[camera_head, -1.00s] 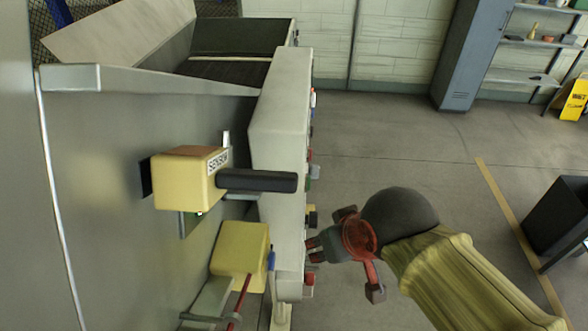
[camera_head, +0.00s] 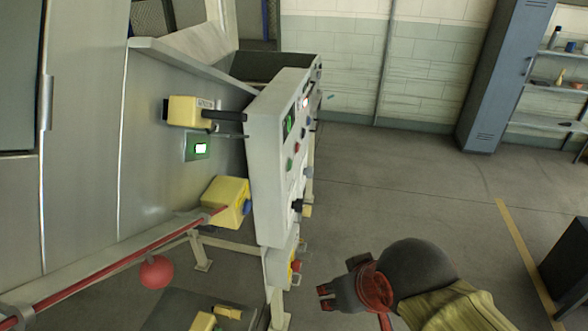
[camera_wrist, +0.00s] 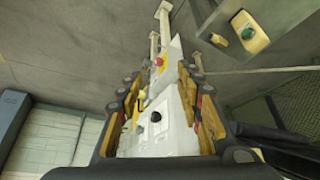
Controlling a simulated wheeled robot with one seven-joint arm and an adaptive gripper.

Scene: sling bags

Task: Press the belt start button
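A white control panel (camera_head: 275,155) stands left of centre in the head view, its button face seen at a slant. It carries a green button (camera_head: 289,164), a red button (camera_head: 297,148), a blue button (camera_head: 307,172) and a black knob (camera_head: 297,205). No label is readable, so I cannot tell which is the belt start button. My gripper (camera_head: 325,297) is right of and below the panel, apart from it. In the wrist view, its fingers (camera_wrist: 165,110) are spread and empty, with the panel seen between them.
A lower box with a red mushroom button (camera_head: 296,266) on yellow hangs under the panel. A red ball (camera_head: 156,272) and red bar are at lower left. A yellow sensor box (camera_head: 190,111) is on the machine's side. A blue locker (camera_head: 500,75) stands behind open floor.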

